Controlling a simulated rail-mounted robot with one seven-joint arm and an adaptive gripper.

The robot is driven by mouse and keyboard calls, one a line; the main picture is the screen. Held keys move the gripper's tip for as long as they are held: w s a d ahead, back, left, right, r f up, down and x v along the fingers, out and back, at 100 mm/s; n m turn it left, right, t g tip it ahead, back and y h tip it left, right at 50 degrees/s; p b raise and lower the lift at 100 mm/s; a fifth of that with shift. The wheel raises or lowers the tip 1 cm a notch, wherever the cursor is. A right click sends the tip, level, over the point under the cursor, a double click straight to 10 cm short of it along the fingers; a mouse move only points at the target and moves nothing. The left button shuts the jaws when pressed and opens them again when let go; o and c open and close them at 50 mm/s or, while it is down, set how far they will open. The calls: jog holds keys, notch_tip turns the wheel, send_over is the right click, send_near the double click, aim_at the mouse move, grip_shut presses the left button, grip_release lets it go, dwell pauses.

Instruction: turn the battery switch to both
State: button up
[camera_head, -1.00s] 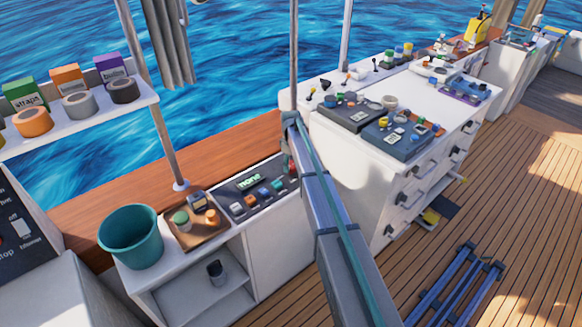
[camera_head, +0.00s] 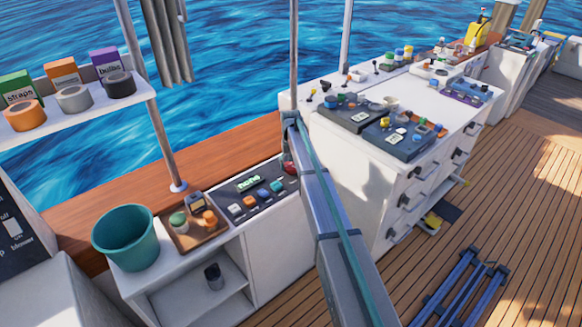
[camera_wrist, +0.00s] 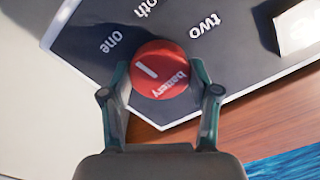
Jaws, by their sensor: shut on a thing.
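The battery switch (camera_wrist: 162,68) is a round red knob with the word "battery" and a white line on it. In the wrist view its white line points up-left, toward the label "one" (camera_wrist: 111,42). The label "both" (camera_wrist: 147,7) is partly cut off at the top edge, and "two" (camera_wrist: 204,24) is to its right. My gripper (camera_wrist: 160,92) is shut on the knob, one finger on each side. In the head view the red switch (camera_head: 290,168) shows at the right end of the dark panel (camera_head: 232,191), partly hidden by my arm. A display (camera_head: 248,183) there reads "none".
Other coloured knobs (camera_head: 262,193) sit on the same panel. A wooden tray (camera_head: 188,238) and a teal bucket (camera_head: 126,243) stand to the left. A white drawer cabinet (camera_head: 360,185) with more panels stands to the right. In the wrist view, a white block (camera_wrist: 298,27) is nearby.

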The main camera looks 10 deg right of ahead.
aim_at(291, 165)
jog(key=m, duration=0.3)
jog(key=shift+m+b, duration=0.6)
jog(key=shift+m, duration=1.6)
jog(key=o, duration=1.2)
jog(key=shift+c, duration=0.2)
notch_tip(291, 165, up, 12)
